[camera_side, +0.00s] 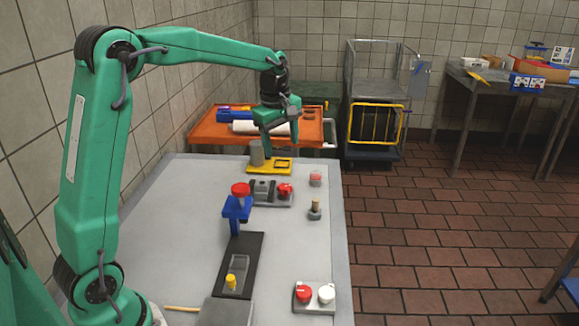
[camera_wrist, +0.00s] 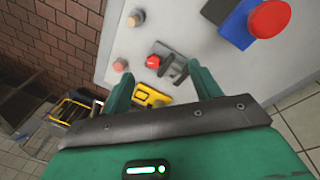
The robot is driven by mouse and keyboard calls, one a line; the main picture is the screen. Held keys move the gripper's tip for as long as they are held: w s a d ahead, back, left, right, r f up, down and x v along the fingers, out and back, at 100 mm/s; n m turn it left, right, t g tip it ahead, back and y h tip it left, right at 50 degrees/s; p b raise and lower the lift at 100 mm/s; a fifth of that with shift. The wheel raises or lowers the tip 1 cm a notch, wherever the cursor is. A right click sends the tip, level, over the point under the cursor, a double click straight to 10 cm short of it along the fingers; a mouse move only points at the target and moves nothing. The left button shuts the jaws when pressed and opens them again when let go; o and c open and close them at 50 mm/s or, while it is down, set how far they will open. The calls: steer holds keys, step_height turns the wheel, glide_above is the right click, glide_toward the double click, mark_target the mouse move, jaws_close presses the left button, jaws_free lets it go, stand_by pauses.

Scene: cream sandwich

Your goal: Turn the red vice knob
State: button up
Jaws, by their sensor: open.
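The grey vice (camera_side: 264,189) sits on a small plate toward the far half of the table, with its red knob (camera_side: 285,190) on its right side. In the wrist view the red vice knob (camera_wrist: 152,61) and the grey vice (camera_wrist: 173,68) lie beyond my fingers. My gripper (camera_side: 267,154) hangs pointing down over the far end of the table, behind the vice and near the yellow plate (camera_side: 283,169). In the wrist view my gripper (camera_wrist: 163,85) has its two green fingers spread, with nothing held between them. It is apart from the knob.
A blue stand with a red top (camera_side: 241,188) rises in front of the vice. A pink piece (camera_side: 315,179) and a tan-topped peg (camera_side: 315,207) stand to the right. A grey cylinder (camera_side: 257,153) stands by the yellow plate. A panel with red and white knobs (camera_side: 314,298) lies near front.

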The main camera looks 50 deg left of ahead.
steer(key=s+d+r+m+t, duration=0.1)
steer(key=s+d+r+m, duration=0.3)
steer(key=s, duration=0.4)
steer(key=shift+d+m, duration=0.25)
steer(key=shift+m, duration=0.45)
steer(key=shift+r, duration=0.1)
steer(key=shift+w, duration=0.15)
steer(key=w+a+f+n+g, duration=0.1)
steer(key=w+a+f+n, duration=0.2)
steer(key=w+a+f, duration=0.1)
steer(key=w+a+f+n+g, duration=0.1)
steer(key=w+a+f+n, duration=0.3)
steer(key=w+f, duration=0.2)
steer(key=w+a+f+n, duration=0.4)
steer(key=w+f, duration=0.1)
steer(key=f, duration=0.1)
steer(key=shift+w+a+f+g, duration=0.2)
steer(key=shift+w+f+g, duration=0.05)
steer(key=shift+w+g, duration=0.15)
